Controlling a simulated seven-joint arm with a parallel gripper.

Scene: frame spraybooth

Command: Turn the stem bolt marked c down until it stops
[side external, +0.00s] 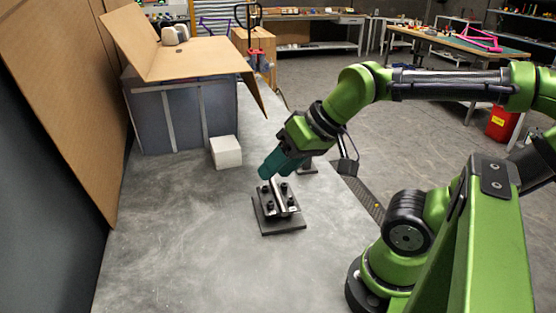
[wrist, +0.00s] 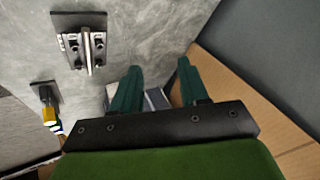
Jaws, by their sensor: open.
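A clamp fixture with a dark square base plate (side external: 283,227) stands on the grey bench, with a silver bar and several dark bolts (side external: 270,205) on top. The same fixture shows at the upper left of the wrist view, with its dark plate (wrist: 62,20). No letter is readable, so I cannot tell which bolt is c. My gripper (side external: 270,173), with teal fingers, appears just above the fixture's far side in the side view. In the wrist view my gripper (wrist: 160,66) is open and empty, its fingers well to the right of the fixture.
A smaller dark fixture (side external: 308,168) stands behind my gripper; it also shows in the wrist view (wrist: 43,93). A white block (side external: 226,152) sits by a grey box (side external: 180,118) with cardboard on top. A cardboard sheet (side external: 65,90) leans at left. The front bench is clear.

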